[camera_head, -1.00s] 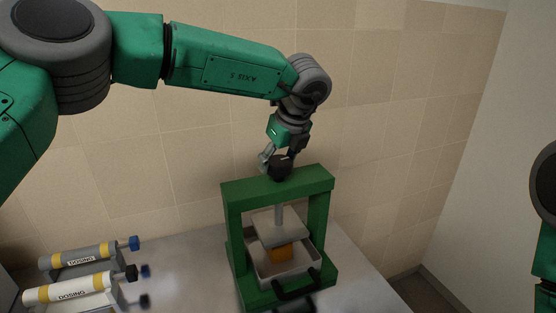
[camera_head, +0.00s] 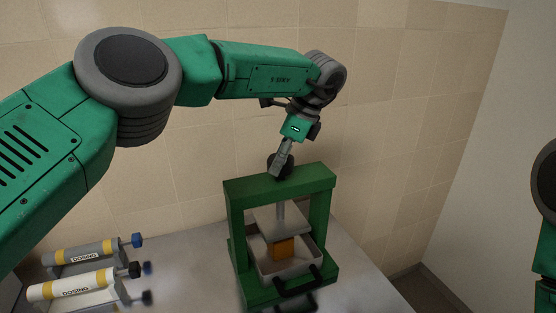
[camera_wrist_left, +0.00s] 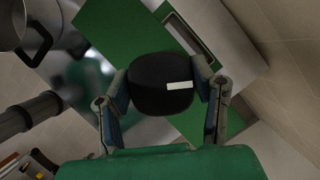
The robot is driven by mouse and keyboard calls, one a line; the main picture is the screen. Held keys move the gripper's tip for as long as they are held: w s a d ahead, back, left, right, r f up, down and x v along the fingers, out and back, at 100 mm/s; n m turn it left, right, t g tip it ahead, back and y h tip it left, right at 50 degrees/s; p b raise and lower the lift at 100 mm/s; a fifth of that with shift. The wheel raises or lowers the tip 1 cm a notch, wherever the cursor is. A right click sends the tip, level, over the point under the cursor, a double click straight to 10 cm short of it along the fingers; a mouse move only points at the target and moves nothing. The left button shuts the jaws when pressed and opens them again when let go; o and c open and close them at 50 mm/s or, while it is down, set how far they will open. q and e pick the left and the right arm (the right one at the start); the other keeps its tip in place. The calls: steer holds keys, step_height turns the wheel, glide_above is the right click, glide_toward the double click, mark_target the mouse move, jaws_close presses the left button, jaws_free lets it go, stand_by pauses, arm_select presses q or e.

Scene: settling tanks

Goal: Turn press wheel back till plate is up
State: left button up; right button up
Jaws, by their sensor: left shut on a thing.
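A green press frame (camera_head: 236,192) stands on the grey bench. Its black wheel (camera_head: 287,168) sits on top of the crossbeam. My left gripper (camera_head: 280,164) comes down on the wheel from above and is shut on it. In the left wrist view the black wheel (camera_wrist_left: 160,84), with a white mark, sits between both fingers. A grey plate (camera_head: 277,218) hangs on a spindle inside the frame. Below it is an orange block (camera_head: 284,249) in a grey tray (camera_head: 304,262); a small gap seems to show between plate and block. My right gripper is not in view.
Two dosing cylinders, one grey (camera_head: 80,253) and one white (camera_head: 70,286), lie on stands at the left of the bench (camera_head: 190,265). A black handle (camera_head: 298,284) is at the press front. The tiled wall is close behind the press.

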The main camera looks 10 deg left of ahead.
arm_select(q)
steer(key=shift+d+n, duration=0.2)
steer(key=shift+n, duration=0.1)
steer(key=o, duration=1.2)
steer(key=shift+c, duration=0.2)
steer(key=shift+w+d, duration=0.2)
steer(key=shift+d, duration=0.1)
step_height(320, 180, up, 8)
steer(key=shift+w+a+f, duration=0.1)
steer(key=shift+a+f, duration=0.05)
steer(key=shift+v, duration=1.15)
steer(key=shift+w, duration=0.1)
